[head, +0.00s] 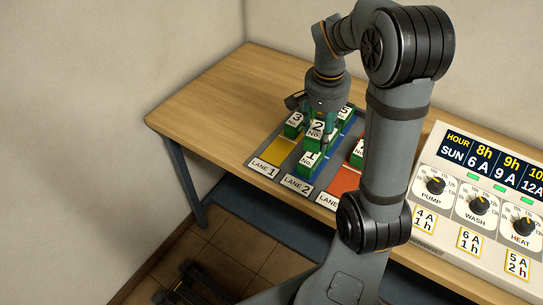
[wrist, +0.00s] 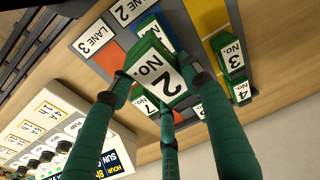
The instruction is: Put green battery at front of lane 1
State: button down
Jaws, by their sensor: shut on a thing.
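My gripper (head: 325,116) is shut on the green battery labelled No. 2 (head: 316,128), with its fingers around the sides. The wrist view shows this battery (wrist: 154,72) upright between the green fingers (wrist: 160,88). It looks raised above the lane mat, over lane 2. Lane 1 has a yellow strip (head: 279,150), bare at the front behind its LANE 1 label (head: 264,169). Battery No. 3 (head: 293,124) stands farther back in lane 1, with No. 4 (wrist: 242,90) behind it. Battery No. 1 (head: 311,161) stands at the front of lane 2.
Lane 3 is red (head: 343,182) and holds a green battery (head: 356,154). Battery No. 5 (head: 346,112) stands farther back. A control panel (head: 478,205) with knobs is at the right. The wooden table (head: 212,110) is clear left of the mat.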

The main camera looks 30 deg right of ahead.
jog(key=shift+w+a+f+m, duration=0.15)
jog(key=shift+w+m, duration=0.15)
jog(key=shift+m, duration=0.4)
jog(key=shift+w+a+f, duration=0.1)
jog(key=shift+w+a, duration=0.05)
jog(key=shift+w, duration=0.05)
jog(key=w+a+f+p, duration=0.1)
jog(key=w+a+f, duration=0.1)
jog(key=w, duration=0.1)
jog(key=w+a+f, duration=0.2)
jog(key=w, duration=0.1)
jog(key=w+a+f+p, duration=0.1)
jog(key=w+f, duration=0.1)
jog(key=w, duration=0.1)
jog(key=shift+a+f+p, duration=0.25)
jog(key=shift+a+p, duration=0.05)
jog(key=shift+a, duration=0.1)
jog(key=shift+w+f+p, duration=0.1)
jog(key=shift+f+p, duration=0.35)
jog(key=shift+f, duration=1.6)
jog(key=shift+f, duration=0.15)
jog(key=c, duration=0.9)
grip_release()
